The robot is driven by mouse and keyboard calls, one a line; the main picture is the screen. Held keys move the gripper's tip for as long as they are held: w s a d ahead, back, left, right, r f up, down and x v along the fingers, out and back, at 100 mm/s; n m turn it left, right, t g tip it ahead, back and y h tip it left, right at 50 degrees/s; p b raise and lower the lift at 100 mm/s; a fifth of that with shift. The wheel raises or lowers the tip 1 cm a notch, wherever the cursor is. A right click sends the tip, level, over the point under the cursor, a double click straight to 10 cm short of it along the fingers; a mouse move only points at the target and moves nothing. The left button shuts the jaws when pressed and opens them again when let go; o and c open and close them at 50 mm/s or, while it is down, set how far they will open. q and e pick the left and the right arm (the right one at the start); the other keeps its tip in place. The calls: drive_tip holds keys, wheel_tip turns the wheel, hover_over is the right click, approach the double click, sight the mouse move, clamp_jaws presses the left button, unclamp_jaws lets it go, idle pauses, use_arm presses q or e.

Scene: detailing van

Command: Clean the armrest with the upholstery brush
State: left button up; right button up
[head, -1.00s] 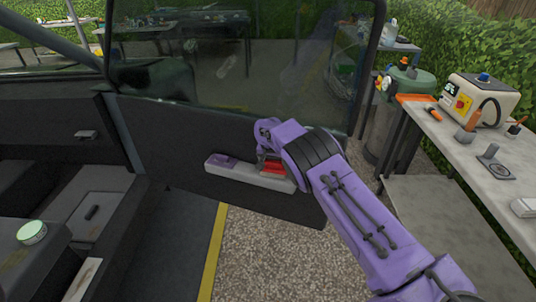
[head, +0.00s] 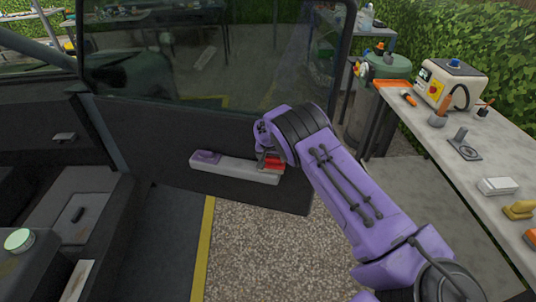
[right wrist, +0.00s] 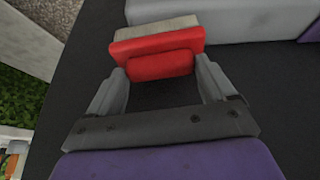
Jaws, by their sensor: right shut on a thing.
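The armrest (head: 225,170) is a long pale grey bar on the dark door panel, with a purple patch (head: 207,156) near its left end. My right gripper (head: 266,158) is at the armrest's right part, shut on the red upholstery brush (head: 272,164). In the right wrist view the brush (right wrist: 158,62) sits between both fingers, its pale bristle side (right wrist: 152,29) facing the armrest (right wrist: 240,18). The bristles are at or very near the armrest; I cannot tell whether they touch. My left gripper is not in view.
The open van door (head: 130,135) with its window stands ahead. At right, a workbench (head: 460,185) holds a beige machine (head: 450,85), a white box (head: 497,186) and several tools. A green tank (head: 385,68) stands behind. Gravel ground (head: 245,245) lies below the door.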

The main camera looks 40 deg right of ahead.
drive_tip(key=shift+s+d+r+p, duration=0.15)
drive_tip(key=shift+s+d+p, duration=0.3)
drive_tip(key=shift+s+p, duration=0.15)
drive_tip(key=shift+s+d, duration=0.25)
drive_tip(key=shift+s, duration=0.1)
drive_tip(key=shift+d+f, duration=0.1)
drive_tip(key=shift+f, duration=0.1)
drive_tip(key=shift+r+p, duration=0.5)
drive_tip(key=shift+r, duration=0.05)
wheel_tip(320, 180, up, 6)
drive_tip(key=p, duration=0.4)
drive_tip(key=shift+p, duration=0.3)
